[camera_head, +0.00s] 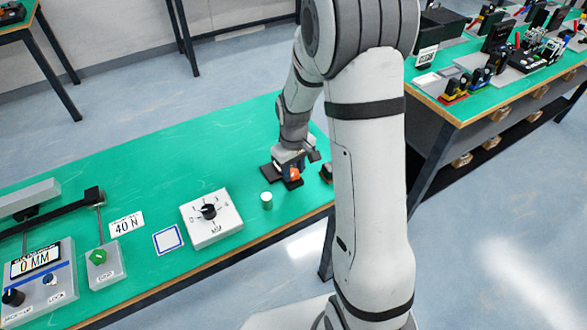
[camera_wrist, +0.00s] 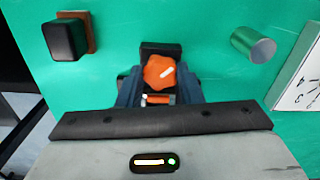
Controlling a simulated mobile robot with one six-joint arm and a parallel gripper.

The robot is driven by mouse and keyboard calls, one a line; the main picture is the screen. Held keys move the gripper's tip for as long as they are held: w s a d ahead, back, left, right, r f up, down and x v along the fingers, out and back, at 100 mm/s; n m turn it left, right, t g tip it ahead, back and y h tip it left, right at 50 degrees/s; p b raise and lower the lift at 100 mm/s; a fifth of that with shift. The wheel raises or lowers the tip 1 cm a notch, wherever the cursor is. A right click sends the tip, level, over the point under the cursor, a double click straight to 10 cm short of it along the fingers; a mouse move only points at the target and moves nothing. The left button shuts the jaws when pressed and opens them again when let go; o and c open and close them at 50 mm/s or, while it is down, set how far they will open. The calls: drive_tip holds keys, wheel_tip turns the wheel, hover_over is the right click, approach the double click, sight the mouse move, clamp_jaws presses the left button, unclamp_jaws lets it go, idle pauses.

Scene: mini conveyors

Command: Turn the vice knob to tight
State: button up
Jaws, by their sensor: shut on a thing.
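The vice (camera_head: 270,171) has a dark base and stands near the front right edge of the green table, under my gripper (camera_head: 290,165). Its orange knob (camera_head: 294,174) shows at the end of my arm. In the wrist view the orange knob (camera_wrist: 159,72) carries a white mark slanting to the upper right. My gripper (camera_wrist: 159,90) reaches to the knob with a blue-grey finger on either side and is shut on it. The lower part of the vice is hidden by the knob and fingers.
A green cylinder (camera_head: 266,200) stands just left of the vice, beside a white box with a black dial (camera_head: 228,222). A dark block (camera_head: 327,172) sits close on the right. A 40 N card (camera_head: 127,224) lies further left. The back of the table is clear.

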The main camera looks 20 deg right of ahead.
sight(294, 173)
drive_tip(key=o, duration=1)
drive_tip(key=shift+c, duration=0.2)
drive_tip(key=shift+r, duration=3.9)
drive_tip(key=shift+r, duration=0.1)
drive_tip(key=s+r+m+t+p, duration=0.1)
drive_tip(key=s+r+m, duration=0.1)
drive_tip(key=s+r, duration=0.5)
drive_tip(key=s+r+m+t+p, duration=0.1)
drive_tip(key=s+r+m+p, duration=0.1)
drive_tip(key=s+r, duration=0.5)
drive_tip(key=s, duration=0.5)
drive_tip(key=shift+s+m+t+p, duration=0.3)
drive_tip(key=shift+s, duration=0.05)
